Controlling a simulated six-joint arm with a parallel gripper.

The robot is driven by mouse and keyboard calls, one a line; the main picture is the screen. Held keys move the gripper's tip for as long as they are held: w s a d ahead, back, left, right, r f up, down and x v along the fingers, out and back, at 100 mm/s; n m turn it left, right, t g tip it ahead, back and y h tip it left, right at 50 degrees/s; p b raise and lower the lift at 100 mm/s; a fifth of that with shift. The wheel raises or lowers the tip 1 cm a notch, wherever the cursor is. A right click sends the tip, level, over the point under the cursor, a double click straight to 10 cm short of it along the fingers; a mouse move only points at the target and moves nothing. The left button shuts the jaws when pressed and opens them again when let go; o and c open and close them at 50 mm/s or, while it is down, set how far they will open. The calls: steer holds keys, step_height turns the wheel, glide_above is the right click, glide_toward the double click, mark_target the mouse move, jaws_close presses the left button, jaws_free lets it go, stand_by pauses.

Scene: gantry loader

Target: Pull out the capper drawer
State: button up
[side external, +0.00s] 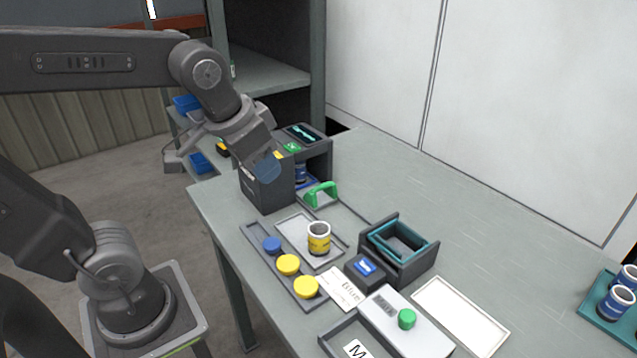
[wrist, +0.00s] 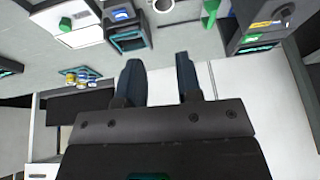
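The capper looks to be the dark grey machine (side external: 306,138) with a lit screen and green button, at the back left of the table; it also shows at upper right in the wrist view (wrist: 262,20). A green arched handle (side external: 322,190) stands low at its front, and its edge shows in the wrist view (wrist: 211,8). A blue can (side external: 299,173) is partly visible inside. How far out the drawer sits is unclear. My gripper (wrist: 158,70) is open and empty, its two dark fingers apart. In the side view it hangs near the machine, apart from the handle.
A yellow-banded can (side external: 319,238) stands on a light tray beside blue and yellow caps (side external: 288,264). A teal-lined bin (side external: 398,242) and a white lid with a green knob (side external: 407,319) are nearer the front. The table's right middle is clear.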

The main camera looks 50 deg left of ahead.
steer(key=shift+o, duration=0.7)
steer(key=w+a+g+y, duration=0.1)
steer(key=w+a, duration=0.4)
steer(key=w, duration=0.7)
steer(key=shift+w+f+g, duration=0.25)
steer(key=shift+f+g, duration=0.05)
steer(key=shift+g, duration=0.4)
steer(key=g, duration=0.2)
glide_above(323, 185)
steer(key=d, duration=0.3)
step_height(323, 185, down, 7)
steer(key=shift+y, duration=0.3)
steer(key=a+f, duration=0.1)
steer(key=f, duration=0.8)
steer(key=a+f, duration=0.1)
steer(key=f, duration=0.3)
steer(key=shift+a+f, duration=0.15)
steer(key=shift+a, duration=0.2)
jaws_close()
